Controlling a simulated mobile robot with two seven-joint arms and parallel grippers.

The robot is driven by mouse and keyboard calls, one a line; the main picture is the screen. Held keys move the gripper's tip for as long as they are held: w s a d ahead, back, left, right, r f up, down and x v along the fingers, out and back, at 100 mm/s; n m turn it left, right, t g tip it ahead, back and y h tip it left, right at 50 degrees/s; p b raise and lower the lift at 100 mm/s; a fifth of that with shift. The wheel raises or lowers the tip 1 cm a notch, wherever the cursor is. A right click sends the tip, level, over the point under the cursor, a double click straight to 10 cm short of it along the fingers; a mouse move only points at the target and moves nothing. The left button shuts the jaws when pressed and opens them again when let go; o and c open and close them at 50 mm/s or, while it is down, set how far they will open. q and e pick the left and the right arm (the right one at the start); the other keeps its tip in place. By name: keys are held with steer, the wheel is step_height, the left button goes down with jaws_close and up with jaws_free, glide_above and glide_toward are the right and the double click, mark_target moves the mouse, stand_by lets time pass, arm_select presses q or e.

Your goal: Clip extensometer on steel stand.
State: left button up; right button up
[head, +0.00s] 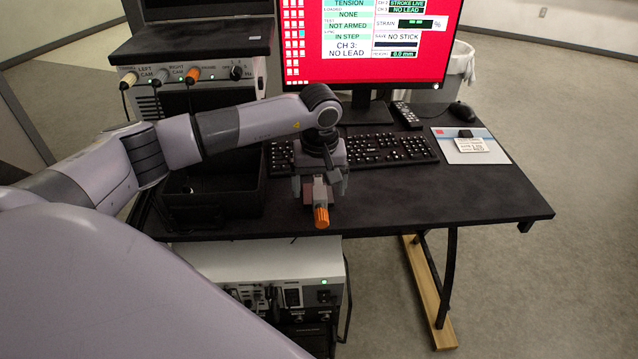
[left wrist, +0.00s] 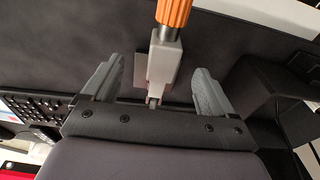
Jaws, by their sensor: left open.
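A grey block with an orange ribbed grip (head: 321,217), which looks like the extensometer, is at the front of the dark desk. My left gripper (head: 320,188) is above it, pointing down, with its fingers apart. In the left wrist view the grey block (left wrist: 164,62) lies between the open fingers (left wrist: 156,82), with a gap on each side. The orange grip (left wrist: 173,12) points away from the palm there. A small grey plate (left wrist: 142,70) shows beside and under the block; it may be the stand's base. My right gripper is not in view.
A black open bin (head: 215,205) stands left of the gripper. A keyboard (head: 385,148), a red-screened monitor (head: 365,40), a mouse (head: 460,111) and a card on a pad (head: 455,155) are behind and right. The desk's right front (head: 450,200) is clear.

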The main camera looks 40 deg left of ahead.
mark_target(320, 189)
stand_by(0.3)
arm_select(q)
steer(key=shift+s+d+r+p, duration=0.1)
steer(key=shift+r+p, duration=0.8)
steer(key=shift+r, duration=0.4)
steer(key=shift+s+d+r+p, duration=0.1)
steer(key=shift+r+p, duration=0.75)
steer(key=shift+r, duration=0.4)
steer(key=shift+r, duration=0.5)
step_height(320, 189, up, 6)
steer(key=b, duration=0.1)
steer(key=shift+s+d, duration=0.2)
steer(key=shift+s, duration=0.1)
